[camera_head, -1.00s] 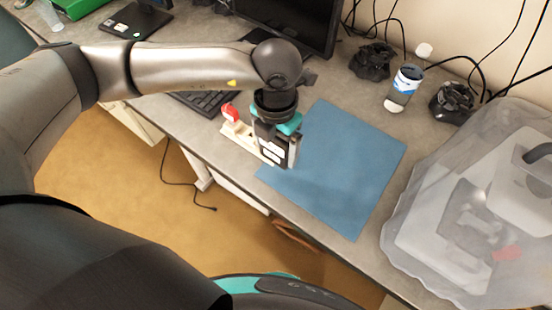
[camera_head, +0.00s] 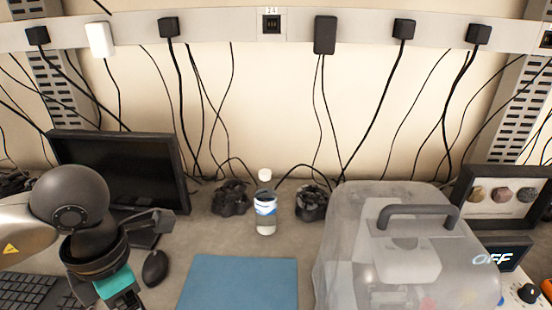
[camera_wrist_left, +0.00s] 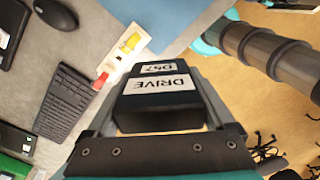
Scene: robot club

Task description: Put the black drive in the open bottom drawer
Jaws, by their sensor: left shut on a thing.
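The black drive (camera_wrist_left: 165,97) is in the left wrist view, with white labels reading "DRIVE" and "D57". My left gripper (camera_wrist_left: 160,108) is shut on it, with a grey finger at each side. In the head view my left arm comes in at the lower left, and its wrist with a teal band shows there. The fingers and the drive lie below that picture's edge. In the wrist view the drive is seen above the desk edge and the tan floor. The open bottom drawer is not in view. My right gripper is not in view.
A blue mat (camera_head: 240,284) lies on the desk. A white strip with red and yellow parts (camera_wrist_left: 122,57) lies by it. A keyboard (camera_wrist_left: 66,101), mouse (camera_head: 155,268), monitor (camera_head: 125,178), bottle (camera_head: 266,210) and translucent covered machine (camera_head: 405,250) stand around. Cables hang behind.

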